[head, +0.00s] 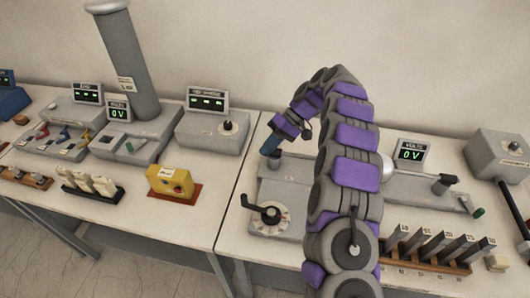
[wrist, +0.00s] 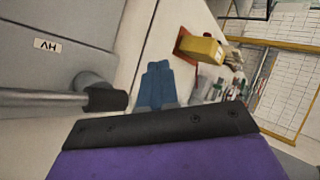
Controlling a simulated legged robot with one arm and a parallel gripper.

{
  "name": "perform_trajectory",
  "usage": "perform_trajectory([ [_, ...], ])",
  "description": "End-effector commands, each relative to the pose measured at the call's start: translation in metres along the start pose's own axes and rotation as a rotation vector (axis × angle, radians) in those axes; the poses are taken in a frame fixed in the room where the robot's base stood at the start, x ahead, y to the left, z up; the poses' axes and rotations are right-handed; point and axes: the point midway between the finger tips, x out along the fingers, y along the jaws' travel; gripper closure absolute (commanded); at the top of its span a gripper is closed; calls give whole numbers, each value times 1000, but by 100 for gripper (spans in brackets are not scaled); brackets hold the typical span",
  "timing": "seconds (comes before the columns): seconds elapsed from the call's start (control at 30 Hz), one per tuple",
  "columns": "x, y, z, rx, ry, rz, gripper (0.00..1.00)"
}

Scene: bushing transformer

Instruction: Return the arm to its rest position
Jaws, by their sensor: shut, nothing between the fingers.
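My purple and grey arm rises over the right table in the head view and bends down to the left. My gripper (head: 270,146), with blue fingers, is at its end, above the left edge of the right-hand grey unit (head: 292,182). In the wrist view the blue fingers (wrist: 157,88) are together with nothing between them. A lever with a black grip (wrist: 105,98) is just left of them there; I cannot tell if they touch. My arm hides part of the grey unit.
A black crank on a dial (head: 268,213) stands at the right table's front left. A rack of grey blocks (head: 430,250) lies right of my arm. On the left table are a yellow box (head: 172,181), a tall grey column (head: 128,65) and a meter box (head: 212,128). Air above the tables is mostly open.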

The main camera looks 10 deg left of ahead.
Motion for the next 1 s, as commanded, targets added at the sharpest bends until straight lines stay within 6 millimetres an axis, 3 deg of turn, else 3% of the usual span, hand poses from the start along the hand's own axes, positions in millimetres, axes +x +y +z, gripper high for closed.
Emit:
perform_trajectory([
  [0.3, -4, -3, 0, 1, -1, 0, 100],
  [0.47, -13, -21, 10, 19, 4, 8, 100],
  [0.77, -32, -77, 59, 95, -2, 65, 100],
  [1.0, -38, -111, 113, 164, -10, 150, 100],
])
